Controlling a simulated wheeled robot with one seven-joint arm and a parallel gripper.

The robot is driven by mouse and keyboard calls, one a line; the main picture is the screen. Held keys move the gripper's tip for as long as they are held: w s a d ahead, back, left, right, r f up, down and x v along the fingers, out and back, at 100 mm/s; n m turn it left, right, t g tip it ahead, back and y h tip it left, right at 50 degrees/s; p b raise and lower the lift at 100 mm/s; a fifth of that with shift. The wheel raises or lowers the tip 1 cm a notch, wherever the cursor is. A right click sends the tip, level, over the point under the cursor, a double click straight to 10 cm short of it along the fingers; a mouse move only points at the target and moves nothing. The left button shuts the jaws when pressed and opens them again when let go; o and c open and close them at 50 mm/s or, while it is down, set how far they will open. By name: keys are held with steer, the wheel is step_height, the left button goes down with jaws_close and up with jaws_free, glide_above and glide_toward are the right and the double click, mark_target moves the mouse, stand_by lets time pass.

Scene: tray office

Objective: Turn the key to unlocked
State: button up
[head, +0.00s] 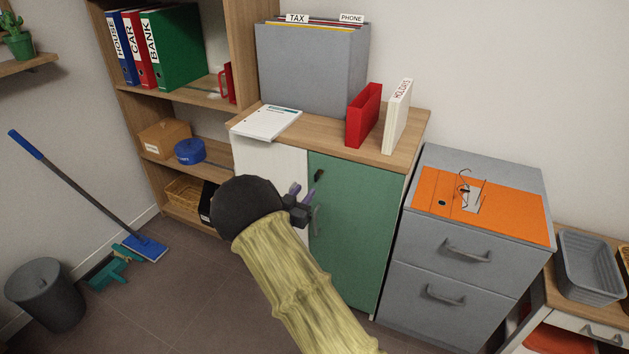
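A small dark key (319,175) sits in the upper left part of the green cabinet door (347,235). It appears tilted, and I cannot make out its exact turn or any lock marking. The green door looks closed, with a pale handle (314,220) below the key. My gripper (297,190) is just left of and below the key in the picture, in front of the cabinet. It appears apart from the key. Its fingers are small and partly hidden by my wrist, so I cannot tell their opening.
A grey file box (310,70), a red binder (363,115) and a white binder (397,116) stand on the cabinet top. A grey drawer unit (465,290) stands at the right, bearing an orange folder (430,192) and glasses. A mop (85,185) and bin (47,290) are at the left.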

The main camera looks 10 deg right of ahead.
mark_target(315, 178)
steer(key=x, duration=0.8)
steer(key=shift+b, duration=0.4)
steer(key=shift+c, duration=0.2)
jaws_close()
